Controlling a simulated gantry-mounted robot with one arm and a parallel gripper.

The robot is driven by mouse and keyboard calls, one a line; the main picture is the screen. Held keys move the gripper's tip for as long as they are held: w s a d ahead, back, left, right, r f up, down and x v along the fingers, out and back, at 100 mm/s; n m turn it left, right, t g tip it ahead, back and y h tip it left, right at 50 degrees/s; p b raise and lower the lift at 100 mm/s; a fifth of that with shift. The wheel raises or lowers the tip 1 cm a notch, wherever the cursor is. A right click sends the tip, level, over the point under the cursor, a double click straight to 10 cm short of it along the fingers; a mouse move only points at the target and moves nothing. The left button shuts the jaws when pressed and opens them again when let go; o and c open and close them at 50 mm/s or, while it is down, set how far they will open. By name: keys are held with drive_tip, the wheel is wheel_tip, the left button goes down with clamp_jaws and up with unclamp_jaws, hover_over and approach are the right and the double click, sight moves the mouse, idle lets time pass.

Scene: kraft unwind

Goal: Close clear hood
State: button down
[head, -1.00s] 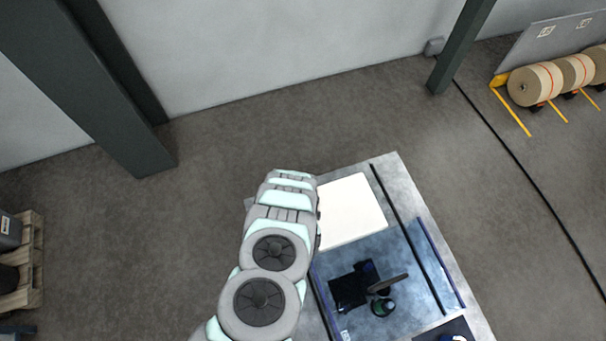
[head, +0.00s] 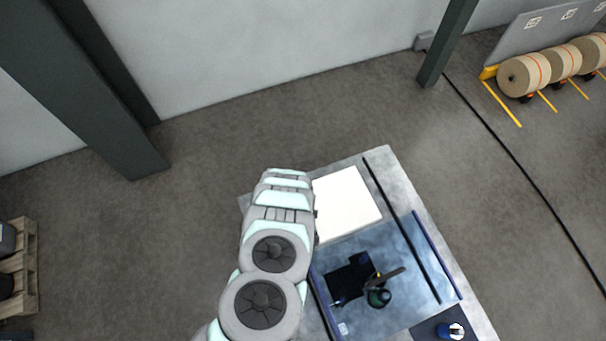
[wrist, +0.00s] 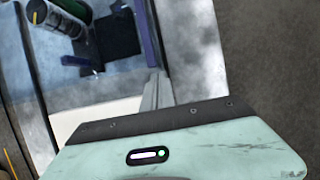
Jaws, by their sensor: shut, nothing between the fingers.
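The clear hood (head: 405,245) is a blue-tinted see-through panel with dark blue edge strips, on the grey bench-like machine (head: 380,160) in the head view. Black parts and a dark round piece (head: 379,298) show through or beside it. I cannot tell how far the hood is slid. In the wrist view, a blue edge strip (wrist: 148,35) runs beside the pale machine top. My gripper (wrist: 155,92) shows there as a mint housing with narrow grey fingers, shut and empty, close to that strip. Contact cannot be told. In the head view my arm hides it.
A white panel (head: 345,203) lies at the far end of the machine, right of my arm. A blue item (head: 446,331) sits on a dark pad at the near right. Kraft rolls (head: 522,76) stand far right, a pallet (head: 22,265) far left. The floor between is clear.

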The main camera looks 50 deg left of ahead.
drive_tip(key=w+a+r+b, duration=0.2)
drive_tip(key=a+r, duration=0.5)
drive_tip(key=r, duration=0.2)
drive_tip(key=shift+r, duration=0.2)
drive_tip(key=shift+f, duration=0.1)
